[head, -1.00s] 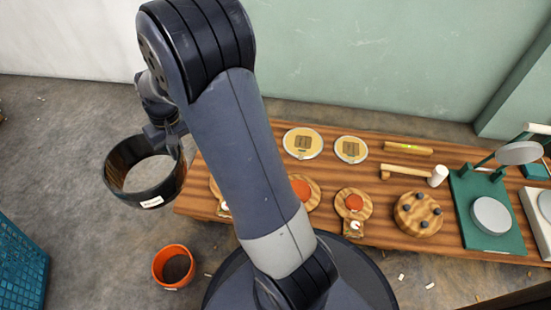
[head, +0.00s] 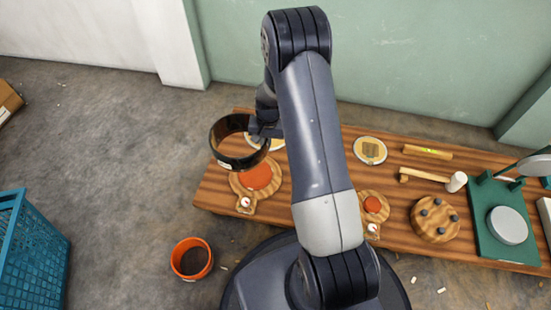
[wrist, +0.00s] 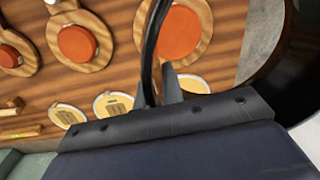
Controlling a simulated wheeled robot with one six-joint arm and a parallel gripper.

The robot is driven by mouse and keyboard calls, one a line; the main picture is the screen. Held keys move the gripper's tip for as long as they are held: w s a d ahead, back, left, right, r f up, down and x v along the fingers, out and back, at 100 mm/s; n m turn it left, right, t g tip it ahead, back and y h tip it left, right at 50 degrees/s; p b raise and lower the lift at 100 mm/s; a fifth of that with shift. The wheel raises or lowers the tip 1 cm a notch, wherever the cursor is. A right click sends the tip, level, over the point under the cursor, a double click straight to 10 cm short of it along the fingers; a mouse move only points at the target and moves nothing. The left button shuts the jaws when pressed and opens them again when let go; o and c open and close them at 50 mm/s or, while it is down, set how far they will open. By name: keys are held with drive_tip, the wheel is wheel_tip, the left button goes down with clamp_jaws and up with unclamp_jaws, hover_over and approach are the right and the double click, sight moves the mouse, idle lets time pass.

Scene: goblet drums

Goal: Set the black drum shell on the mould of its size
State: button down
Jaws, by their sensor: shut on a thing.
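My gripper (head: 266,130) is shut on the wall of the black drum shell (head: 240,164), a wide open ring with a small white label. The shell hangs roughly upright above the table's left end, just behind and left of the largest mould in the head view. That mould (head: 257,178) is a wooden paddle with an orange disc; it shows in the wrist view (wrist: 180,35) beyond the shell's dark wall (wrist: 154,40). A middle-sized mould (wrist: 78,43) is hidden by my arm in the head view. The smallest mould (head: 373,204) is right of my arm.
An orange drum shell (head: 194,274) stands on the floor before the table (head: 212,192). A teal crate (head: 30,245) is at left. Pale discs (head: 370,150), a mallet (head: 430,174), a pegged wooden block (head: 435,220) and a green stand (head: 482,225) occupy the table's right and back.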

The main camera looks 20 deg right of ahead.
drive_tip(key=d+f+m+b, duration=0.1)
drive_tip(key=f, duration=0.5)
drive_tip(key=s+f+m+b, duration=0.1)
drive_tip(key=f+b, duration=0.1)
drive_tip(key=f, duration=0.4)
drive_tip(key=d+f+m+b, duration=0.1)
drive_tip(key=f, duration=0.6)
drive_tip(key=shift+s+d+m, duration=0.2)
drive_tip(key=shift+d+m, duration=0.15)
drive_tip(key=shift+m, duration=0.05)
drive_tip(key=shift+f+b, duration=0.4)
drive_tip(key=shift+b, duration=0.1)
drive_tip(key=shift+f+b, duration=0.2)
drive_tip(key=shift+b, duration=0.35)
drive_tip(key=c, duration=1.5)
unclamp_jaws()
drive_tip(key=r+p, duration=0.1)
drive_tip(key=r, duration=0.2)
drive_tip(key=r+p, duration=0.1)
drive_tip(key=r, duration=0.3)
drive_tip(key=r+p, duration=0.2)
drive_tip(key=r, duration=0.1)
drive_tip(key=shift+s+d+r, duration=0.35)
drive_tip(key=shift+r, duration=0.05)
drive_tip(key=shift+f, duration=0.1)
